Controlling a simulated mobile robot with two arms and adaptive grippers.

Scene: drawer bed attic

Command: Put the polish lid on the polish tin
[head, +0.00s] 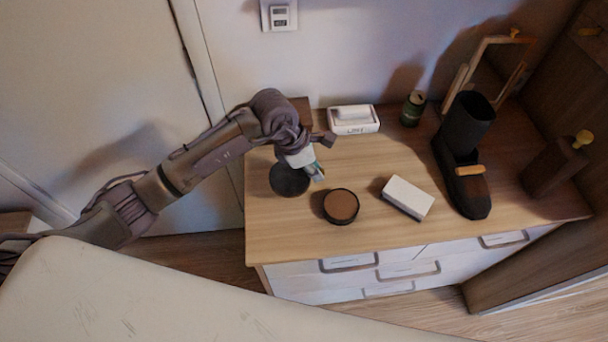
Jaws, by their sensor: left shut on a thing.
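The polish tin (341,206) is a round, dark, open tin with brown polish in it, standing on the wooden dresser top near the front edge. The polish lid (289,180) is a dark round disc to the left of the tin and a little farther back, apart from it. My left gripper (314,172) reaches in from the left and is shut on the lid at its right edge, covering part of it. I cannot tell whether the lid touches the dresser top. My right gripper is not in view.
A white block-like brush (408,198) lies right of the tin. A dark boot (467,165) stands farther right. A white box (353,119) and a green can (413,108) stand at the back. A wooden frame (490,65) leans behind the boot. The dresser's front left is clear.

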